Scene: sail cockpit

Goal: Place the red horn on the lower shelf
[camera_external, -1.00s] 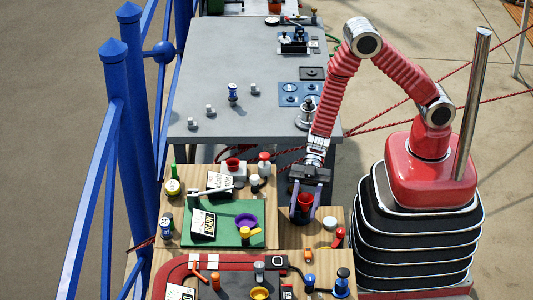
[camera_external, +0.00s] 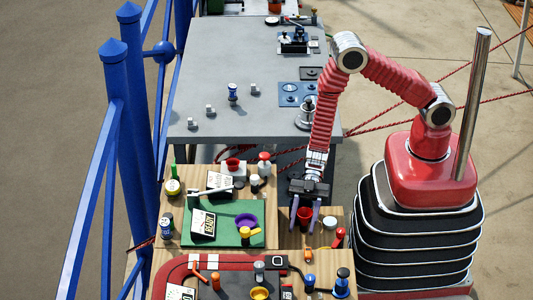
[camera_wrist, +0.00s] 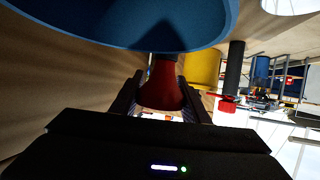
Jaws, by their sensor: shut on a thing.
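The red horn (camera_external: 304,214) is between the two fingers of my gripper (camera_external: 305,216) in the external view, low over the right-hand wooden surface (camera_external: 290,240). In the wrist view my gripper (camera_wrist: 160,98) is shut on the red horn (camera_wrist: 163,82), whose flared red part shows between the fingers. A large blue round shape (camera_wrist: 130,22) covers the top of that view close to the horn; I cannot tell what it belongs to. I cannot tell whether the horn touches the surface below, or which board is the lower shelf.
A wooden board on the left carries a green mat (camera_external: 218,233), a purple ring (camera_external: 246,220) and several small items. A white round item (camera_external: 330,223) and a red-topped item (camera_external: 339,234) stand right of my gripper. A grey table (camera_external: 225,75) lies behind.

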